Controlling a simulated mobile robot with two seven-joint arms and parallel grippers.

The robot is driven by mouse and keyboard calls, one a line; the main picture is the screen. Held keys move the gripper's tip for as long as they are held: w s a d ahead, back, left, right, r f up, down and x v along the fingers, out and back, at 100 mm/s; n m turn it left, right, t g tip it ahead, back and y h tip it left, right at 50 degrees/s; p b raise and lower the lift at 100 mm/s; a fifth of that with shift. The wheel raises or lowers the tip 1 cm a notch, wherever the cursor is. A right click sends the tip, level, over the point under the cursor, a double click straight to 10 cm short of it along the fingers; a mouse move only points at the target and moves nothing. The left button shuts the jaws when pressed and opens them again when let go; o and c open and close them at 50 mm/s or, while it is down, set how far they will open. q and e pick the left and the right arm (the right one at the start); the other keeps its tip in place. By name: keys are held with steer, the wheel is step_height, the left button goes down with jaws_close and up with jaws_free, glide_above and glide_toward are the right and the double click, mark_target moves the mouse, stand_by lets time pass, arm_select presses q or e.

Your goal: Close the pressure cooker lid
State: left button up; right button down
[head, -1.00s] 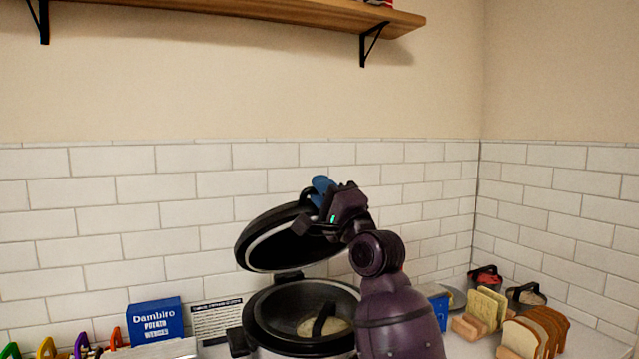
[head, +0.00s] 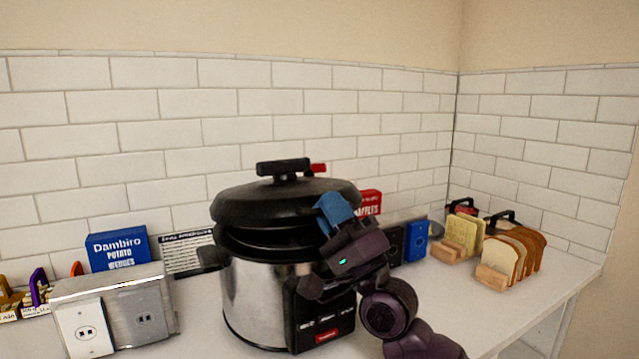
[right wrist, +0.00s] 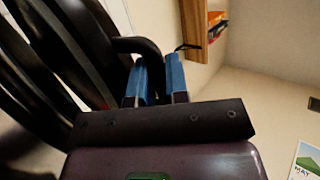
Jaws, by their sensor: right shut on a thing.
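The pressure cooker (head: 258,300) stands on the counter, with a shiny metal body and a black front panel. Its black lid (head: 265,206) lies low over the pot and is nearly level, with a dark stepped gap still showing under its rim. A black knob tops the lid. My right gripper (head: 335,210) has blue fingers and is shut on the lid at its right front edge. In the right wrist view, the blue fingers (right wrist: 159,75) meet a curved black part beside the lid; the exact contact is partly hidden. My left gripper is not in view.
A blue potato box (head: 117,249) and a metal outlet box (head: 145,310) stand left of the cooker. A red box (head: 368,202) is behind it. Sliced bread (head: 508,255) in a wooden holder stands at the right. Counter is clear at the front right.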

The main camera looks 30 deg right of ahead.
steer(key=f, duration=0.2)
steer(key=f+b, duration=0.1)
steer(key=f, duration=0.2)
steer(key=shift+s+a+f+b, duration=0.1)
steer(key=shift+s+f+b, duration=0.25)
steer(key=c, duration=1.1)
jaws_free()
